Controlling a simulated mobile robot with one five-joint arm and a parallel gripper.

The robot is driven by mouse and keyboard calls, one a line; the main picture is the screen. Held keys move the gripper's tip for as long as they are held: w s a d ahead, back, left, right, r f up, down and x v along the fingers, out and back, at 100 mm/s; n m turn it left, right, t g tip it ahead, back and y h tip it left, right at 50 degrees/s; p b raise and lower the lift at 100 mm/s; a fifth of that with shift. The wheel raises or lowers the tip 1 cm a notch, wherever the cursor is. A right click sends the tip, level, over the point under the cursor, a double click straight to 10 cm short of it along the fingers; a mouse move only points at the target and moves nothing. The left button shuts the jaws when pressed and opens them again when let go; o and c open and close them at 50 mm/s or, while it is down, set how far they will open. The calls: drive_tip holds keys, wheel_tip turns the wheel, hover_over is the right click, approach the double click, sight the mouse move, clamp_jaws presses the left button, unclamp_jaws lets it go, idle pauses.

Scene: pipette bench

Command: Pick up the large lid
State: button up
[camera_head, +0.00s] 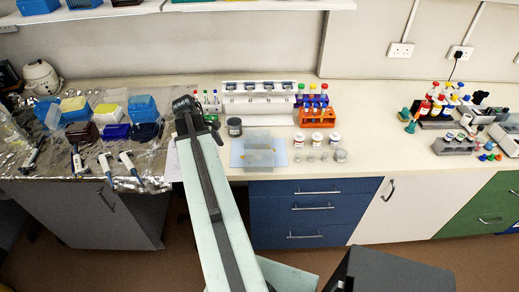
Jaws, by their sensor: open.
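No item can be told for certain as the large lid. A flat, see-through bluish panel or lid-like piece (259,150) lies or stands on the bench right of my arm, with small orange-brown marks beneath or on it. A dark jar with a dark top (234,127) stands just behind it. My arm reaches up from the bottom of the view, and its dark end with my gripper (187,104) is over the bench, left of the jar and apart from both. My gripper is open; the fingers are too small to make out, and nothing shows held.
An orange tube rack (317,117) and a white pipette stand (258,100) are behind. Foil with pipettes and tip boxes (141,108) crowds the left. The bench (385,145) is clear at centre right.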

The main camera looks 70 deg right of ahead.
wheel_tip(320, 180, up, 3)
drive_tip(key=g+p, duration=0.1)
hover_over(258, 155)
drive_tip(key=w, duration=0.2)
drive_tip(key=shift+a+n+y, duration=0.3)
drive_tip(key=shift+a+n, duration=0.1)
drive_tip(key=b+x, duration=0.7)
drive_tip(key=x, duration=0.1)
drive_tip(key=shift+w+a+f+b, duration=0.15)
drive_tip(key=shift+w+f+b, duration=0.05)
drive_tip(key=shift+b, duration=0.15)
drive_tip(key=shift+r, duration=0.2)
drive_tip(key=c, duration=1.1)
drive_tip(key=shift+r+p, duration=0.1)
drive_tip(key=shift+p, duration=0.2)
